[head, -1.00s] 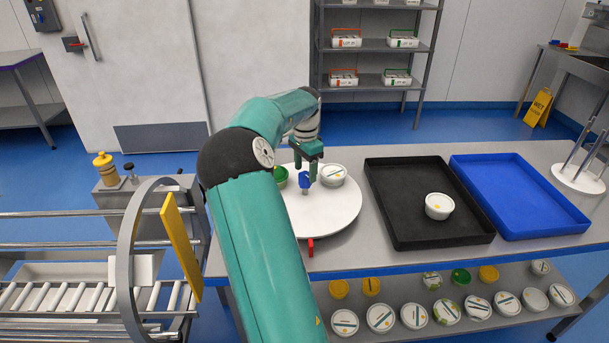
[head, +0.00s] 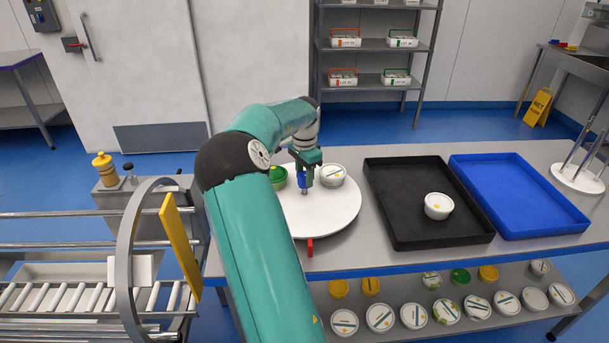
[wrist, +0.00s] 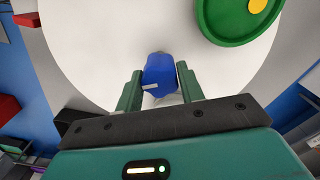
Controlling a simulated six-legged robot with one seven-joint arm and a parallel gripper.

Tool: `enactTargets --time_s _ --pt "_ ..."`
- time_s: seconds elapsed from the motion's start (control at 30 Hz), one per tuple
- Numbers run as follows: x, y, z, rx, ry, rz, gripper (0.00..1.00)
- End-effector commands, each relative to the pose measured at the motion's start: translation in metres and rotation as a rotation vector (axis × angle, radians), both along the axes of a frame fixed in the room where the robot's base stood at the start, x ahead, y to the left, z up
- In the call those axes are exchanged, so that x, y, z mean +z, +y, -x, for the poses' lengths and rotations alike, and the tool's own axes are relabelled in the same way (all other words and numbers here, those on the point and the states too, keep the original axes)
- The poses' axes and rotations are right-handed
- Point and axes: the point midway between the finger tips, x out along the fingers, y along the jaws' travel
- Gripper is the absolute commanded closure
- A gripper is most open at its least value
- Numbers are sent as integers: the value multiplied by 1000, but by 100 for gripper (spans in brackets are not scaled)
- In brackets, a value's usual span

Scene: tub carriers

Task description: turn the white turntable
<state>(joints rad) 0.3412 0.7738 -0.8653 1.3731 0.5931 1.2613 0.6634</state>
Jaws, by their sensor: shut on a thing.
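The round white turntable (head: 335,212) lies on the steel table, and its white top fills much of the wrist view (wrist: 90,45). A blue knob (head: 303,181) stands on it; it also shows in the wrist view (wrist: 160,76). My gripper (head: 304,176) points down with its green fingers on either side of the knob, shut on it; the fingers show in the wrist view (wrist: 159,88). A green-lidded tub (head: 278,177) and a white-lidded tub (head: 333,175) sit on the turntable, either side of the gripper. My arm hides the turntable's left part.
A red tab (head: 310,247) is at the turntable's front edge. A black tray (head: 400,215) holding one white tub (head: 438,206) stands to the right, beside a blue tray (head: 530,200). Several tubs stand on the lower shelf. A roller conveyor (head: 75,298) is at the left.

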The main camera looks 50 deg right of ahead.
Motion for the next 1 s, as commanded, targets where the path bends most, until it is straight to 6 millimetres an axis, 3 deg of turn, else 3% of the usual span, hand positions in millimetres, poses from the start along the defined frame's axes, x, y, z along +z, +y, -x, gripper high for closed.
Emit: enactTargets --time_s 0.37,1.0 --pt "1 0 0 73 0 -1 100" --pt "1 0 0 375 -1 -1 100"
